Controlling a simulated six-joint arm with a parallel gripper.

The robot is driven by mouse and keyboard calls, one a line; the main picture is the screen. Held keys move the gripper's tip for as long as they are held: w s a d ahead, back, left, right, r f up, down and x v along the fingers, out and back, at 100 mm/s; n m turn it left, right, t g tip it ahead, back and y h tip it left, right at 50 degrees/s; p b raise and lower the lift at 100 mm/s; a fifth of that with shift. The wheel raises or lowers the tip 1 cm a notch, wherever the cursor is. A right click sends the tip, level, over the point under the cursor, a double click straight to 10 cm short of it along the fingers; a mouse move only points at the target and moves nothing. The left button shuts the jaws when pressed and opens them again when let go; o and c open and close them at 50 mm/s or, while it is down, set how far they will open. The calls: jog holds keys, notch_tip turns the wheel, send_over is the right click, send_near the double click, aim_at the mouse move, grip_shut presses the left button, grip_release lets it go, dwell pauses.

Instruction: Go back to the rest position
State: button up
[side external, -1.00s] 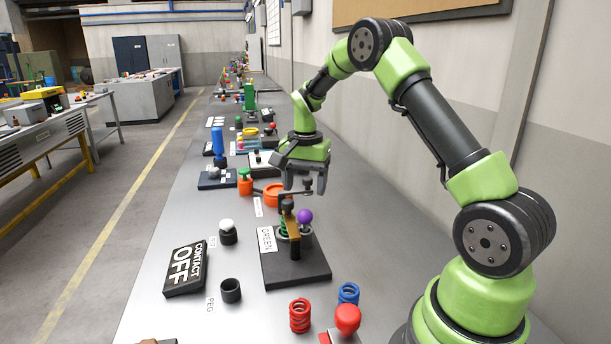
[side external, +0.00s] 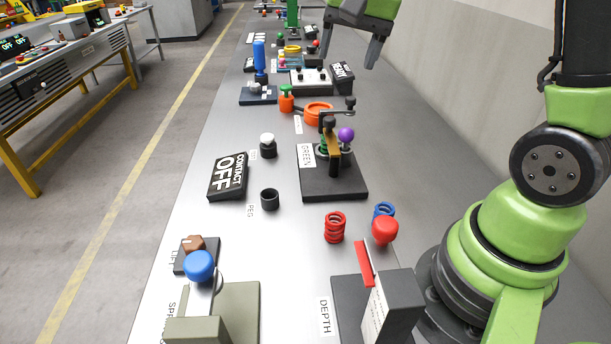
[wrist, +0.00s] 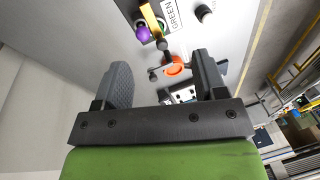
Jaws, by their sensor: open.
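My gripper (side external: 350,50) is at the top of the side view, partly cut off by the frame edge. Its two grey fingers are apart and nothing is between them. In the wrist view my gripper (wrist: 162,70) also shows spread fingers. It is clear of the GREEN station (side external: 335,185), a dark base with a yellow-brown bar, a crank-like black handle and a purple ball (side external: 346,135). The purple ball also shows in the wrist view (wrist: 142,34).
The bench holds an orange ring (side external: 318,108), a CONTACT OFF sign (side external: 228,177), a black peg cup (side external: 270,200), red (side external: 335,228) and blue springs, and a blue knob (side external: 199,266) in front. A wall runs along the right. Bare bench lies right of the stations.

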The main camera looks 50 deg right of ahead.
jog(key=s+a+r+n+t+y, duration=0.1)
jog(key=s+a+n+t, duration=0.1)
jog(key=s+a, duration=0.3)
jog(key=s+a+r+n+t+y, duration=0.1)
jog(key=s+a+n, duration=0.4)
jog(key=s, duration=0.5)
jog(key=shift+s+a+r+t, duration=0.25)
jog(key=shift+r+t, duration=0.5)
jog(key=shift+t, duration=0.05)
